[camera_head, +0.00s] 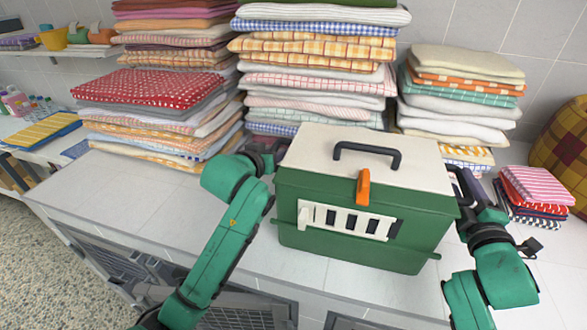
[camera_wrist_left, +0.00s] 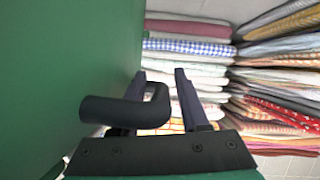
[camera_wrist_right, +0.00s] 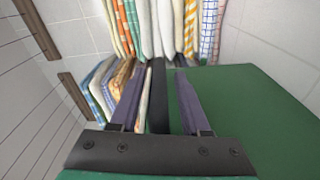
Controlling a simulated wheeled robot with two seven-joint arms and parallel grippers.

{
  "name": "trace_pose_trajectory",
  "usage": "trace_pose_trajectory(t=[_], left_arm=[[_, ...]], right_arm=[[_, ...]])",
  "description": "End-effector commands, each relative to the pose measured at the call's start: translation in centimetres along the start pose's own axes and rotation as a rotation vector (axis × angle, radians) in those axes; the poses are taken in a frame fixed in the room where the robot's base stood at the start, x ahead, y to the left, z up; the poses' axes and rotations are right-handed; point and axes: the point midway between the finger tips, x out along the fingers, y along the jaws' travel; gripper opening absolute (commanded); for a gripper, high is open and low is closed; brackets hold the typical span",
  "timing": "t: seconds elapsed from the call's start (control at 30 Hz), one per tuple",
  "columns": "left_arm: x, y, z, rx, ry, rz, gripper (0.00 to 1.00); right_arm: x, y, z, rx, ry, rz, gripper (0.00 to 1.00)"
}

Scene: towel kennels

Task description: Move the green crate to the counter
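The green crate (camera_head: 345,205) has a white lid, a black top handle, an orange latch and a white barred front. It appears upright on the white-tiled counter (camera_head: 130,195); I cannot tell whether its base touches. My left gripper (camera_head: 275,155) is at its left side, partly hidden. In the left wrist view its fingers are apart, with the end of a black side handle (camera_wrist_left: 158,98) between them. My right gripper (camera_head: 462,180) is at the crate's right side. In the right wrist view its fingers are apart, with a black side handle (camera_wrist_right: 158,95) between them and gaps on both sides.
Tall towel stacks stand behind the crate: left (camera_head: 160,100), middle (camera_head: 315,75) and right (camera_head: 460,90). A small folded stack (camera_head: 535,195) and a yellow-brown basket (camera_head: 565,145) are at the right. The counter's left front part is bare. A shelf with bottles is at far left.

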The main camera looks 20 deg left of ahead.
Motion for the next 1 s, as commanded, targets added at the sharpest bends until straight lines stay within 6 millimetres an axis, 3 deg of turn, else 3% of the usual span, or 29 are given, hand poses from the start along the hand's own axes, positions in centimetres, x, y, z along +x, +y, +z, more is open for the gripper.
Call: trace_pose_trajectory(t=[0.37, 0.6, 0.77, 0.87, 1.0], left_arm=[[-0.6, 0.0, -0.1, -0.001, 0.000, 0.000, 0.52], [-5.4, 0.0, -0.1, 0.000, 0.000, 0.001, 0.52], [-7.5, 0.0, -0.1, -0.001, -0.001, 0.000, 0.52], [-7.6, 0.0, -0.1, -0.001, -0.001, -0.001, 0.52], [-7.6, 0.0, -0.1, -0.001, -0.001, -0.001, 0.52]], right_arm=[[0.0, 0.2, 0.0, -0.001, 0.000, 0.001, 0.54], [0.0, 0.2, 0.0, -0.002, 0.000, 0.001, 0.54], [-0.1, 0.2, 0.0, -0.002, 0.000, 0.001, 0.54], [-1.0, 0.1, 0.0, -0.001, -0.001, 0.000, 0.54], [-3.9, 0.0, 0.0, -0.003, -0.001, -0.003, 0.54]])
